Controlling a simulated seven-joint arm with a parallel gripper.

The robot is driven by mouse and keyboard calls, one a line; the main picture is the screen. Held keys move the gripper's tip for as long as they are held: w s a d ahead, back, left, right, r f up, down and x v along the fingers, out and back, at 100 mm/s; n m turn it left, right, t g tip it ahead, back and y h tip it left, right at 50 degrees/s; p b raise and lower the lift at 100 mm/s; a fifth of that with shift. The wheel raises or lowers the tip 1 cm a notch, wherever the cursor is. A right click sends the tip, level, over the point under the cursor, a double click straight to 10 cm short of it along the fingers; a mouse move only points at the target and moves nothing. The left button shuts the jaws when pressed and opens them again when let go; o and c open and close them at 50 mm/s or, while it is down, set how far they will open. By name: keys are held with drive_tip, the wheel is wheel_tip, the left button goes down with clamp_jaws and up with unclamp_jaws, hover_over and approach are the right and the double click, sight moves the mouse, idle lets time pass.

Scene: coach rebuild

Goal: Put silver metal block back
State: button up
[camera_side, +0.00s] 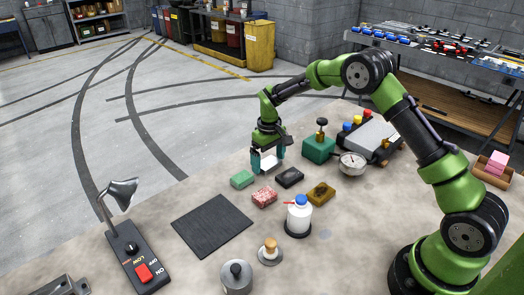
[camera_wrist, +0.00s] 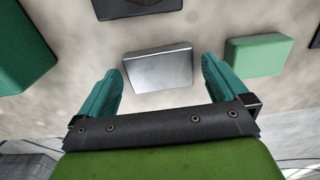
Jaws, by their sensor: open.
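The silver metal block (camera_wrist: 158,69) lies on the worktop in the wrist view, between and just beyond the two teal fingers of my gripper (camera_wrist: 162,88). Bare surface shows around it. In the side view my gripper (camera_side: 266,163) points down over the back of the worktop, its fingers apart. A pale patch shows between the fingers there, and I cannot tell how high the fingers are above the surface. No finger visibly touches the block in the wrist view.
A green block (camera_side: 242,179), a black block (camera_side: 289,177), a red speckled block (camera_side: 264,197) and a brown block (camera_side: 321,193) lie close by. A green box with a knob (camera_side: 319,149) and a gauge (camera_side: 352,163) stand right. A dark mat (camera_side: 212,226) lies front left, empty.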

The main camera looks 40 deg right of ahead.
sight(269, 162)
drive_tip(key=s+a+r+t, duration=0.1)
drive_tip(key=s+r, duration=0.2)
drive_tip(key=r, duration=0.7)
drive_tip(key=s+a+r+t, duration=0.1)
drive_tip(key=s+r, duration=0.1)
drive_tip(key=r, duration=0.8)
drive_tip(key=s+a+r+m+t+y, duration=0.1)
drive_tip(key=s+a+r+m+t, duration=0.1)
drive_tip(key=s, duration=1)
drive_tip(key=s+a+r+m+t+y, duration=0.1)
drive_tip(key=s+a+m+t, duration=0.1)
drive_tip(key=s, duration=1)
drive_tip(key=shift+a+r+t, duration=0.35)
drive_tip(key=shift+a+t, duration=0.1)
drive_tip(key=shift+t, duration=0.15)
drive_tip(key=shift+w, duration=0.1)
